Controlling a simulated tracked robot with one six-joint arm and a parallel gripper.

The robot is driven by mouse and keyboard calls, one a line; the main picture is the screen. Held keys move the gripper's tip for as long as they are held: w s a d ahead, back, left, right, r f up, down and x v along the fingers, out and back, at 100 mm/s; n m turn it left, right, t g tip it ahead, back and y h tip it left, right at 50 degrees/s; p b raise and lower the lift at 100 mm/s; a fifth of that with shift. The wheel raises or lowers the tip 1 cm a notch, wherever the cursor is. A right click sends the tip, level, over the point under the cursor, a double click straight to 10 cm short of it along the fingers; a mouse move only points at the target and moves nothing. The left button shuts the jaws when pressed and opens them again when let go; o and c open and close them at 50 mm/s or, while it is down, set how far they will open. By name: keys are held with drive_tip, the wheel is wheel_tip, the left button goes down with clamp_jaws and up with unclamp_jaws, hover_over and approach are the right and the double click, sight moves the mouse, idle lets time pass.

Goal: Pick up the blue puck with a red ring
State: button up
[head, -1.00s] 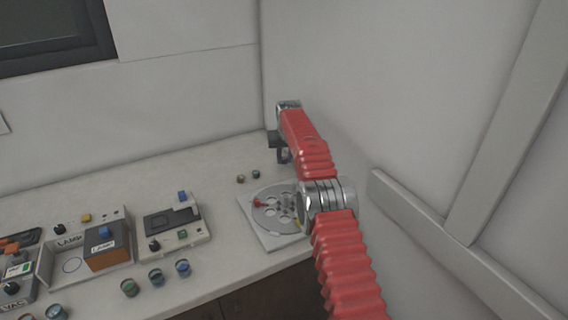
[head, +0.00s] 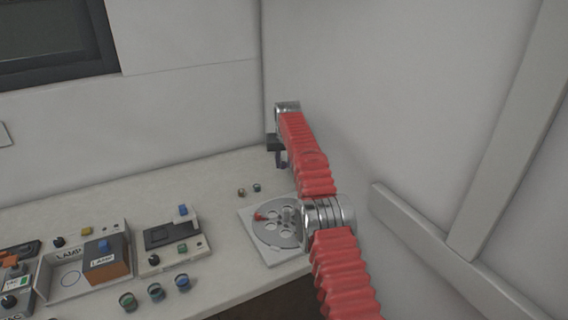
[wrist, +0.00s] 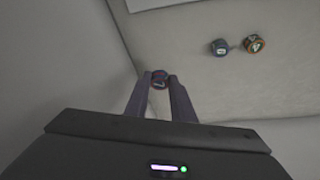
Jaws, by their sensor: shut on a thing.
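My gripper (wrist: 160,84) is shut on a small dark blue puck (wrist: 159,76) with a reddish edge, held between the fingertips in the wrist view. Part of the puck is hidden by the fingers. In the head view my gripper (head: 281,161) is at the far right corner of the bench, above its surface. The puck is too small and dark to make out there.
Two other small pucks, one dark blue (wrist: 219,46) and one with an orange-brown mark (wrist: 255,43), stand on the bench nearby. A white plate with a round disc (head: 272,236) lies in front. Walls close off the corner behind and to the right.

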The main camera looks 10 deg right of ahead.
drive_tip(key=s+a, duration=0.3)
drive_tip(key=a, duration=0.6)
drive_tip(key=s+a, duration=0.3)
drive_tip(key=a, duration=0.6)
drive_tip(key=shift+w, duration=0.1)
drive_tip(key=o, duration=0.5)
drive_tip(key=shift+c, duration=0.2)
drive_tip(key=c, duration=0.4)
